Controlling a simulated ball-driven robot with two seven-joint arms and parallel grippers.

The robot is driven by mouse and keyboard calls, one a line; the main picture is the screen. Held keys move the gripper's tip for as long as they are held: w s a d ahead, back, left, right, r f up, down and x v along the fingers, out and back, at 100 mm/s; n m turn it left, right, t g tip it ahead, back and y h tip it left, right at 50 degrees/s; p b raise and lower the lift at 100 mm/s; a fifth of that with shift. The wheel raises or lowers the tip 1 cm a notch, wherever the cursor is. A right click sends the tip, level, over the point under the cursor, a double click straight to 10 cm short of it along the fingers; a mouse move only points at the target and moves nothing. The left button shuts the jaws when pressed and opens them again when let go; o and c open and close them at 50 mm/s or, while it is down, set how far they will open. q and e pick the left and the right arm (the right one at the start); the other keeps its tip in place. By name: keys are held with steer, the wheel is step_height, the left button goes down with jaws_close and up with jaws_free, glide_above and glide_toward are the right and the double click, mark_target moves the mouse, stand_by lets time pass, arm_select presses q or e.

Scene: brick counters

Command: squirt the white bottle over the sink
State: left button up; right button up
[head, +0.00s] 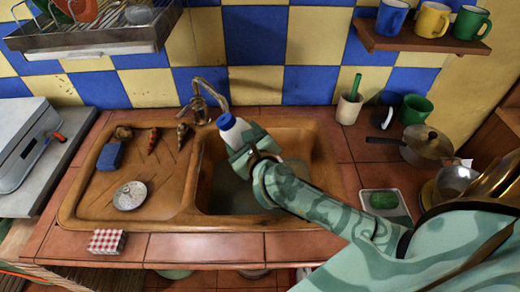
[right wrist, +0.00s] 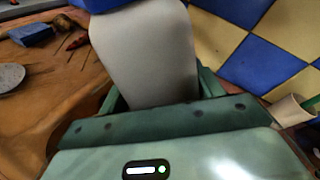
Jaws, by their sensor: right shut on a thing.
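The white bottle (head: 235,135) with a blue cap is held above the left part of the sink basin, tilted with its cap up and to the left. My right gripper (head: 247,150) is shut on the bottle. In the right wrist view the white bottle (right wrist: 146,55) fills the upper middle, between the fingers of my right gripper (right wrist: 158,92); only the lower edge of its blue cap shows at the top. The brown sink (head: 305,150) lies below, with a basin at right and a drainboard at left. My left gripper is in neither view.
A curved faucet (head: 205,90) stands behind the basin, close to the bottle. A blue sponge (head: 109,156) and a round metal lid (head: 130,196) lie on the drainboard. A cup with a green handle (head: 349,108), a pan (head: 425,147) and a green mug (head: 415,109) stand at right.

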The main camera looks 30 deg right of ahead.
steer(key=w+d+f+n+y+b, duration=0.1)
steer(key=d+f+n+y+b, duration=0.35)
steer(key=d+f+n, duration=0.85)
steer(key=shift+a+r+n+t+h+p, duration=0.15)
steer(key=shift+r+n+t+h+p, duration=0.2)
steer(key=shift+r+n+p, duration=0.85)
steer(key=shift+a+r+n+t+h+p, duration=0.15)
steer(key=shift+r+n+t+h+p, duration=0.3)
steer(key=shift+n, duration=1.5)
steer(key=shift+a+r+n+t+h+p, duration=0.15)
steer(key=shift+r+n+t+p, duration=0.15)
steer(key=shift+r+n+p, duration=0.95)
steer(key=shift+f+b, duration=0.3)
steer(key=shift+b, duration=0.05)
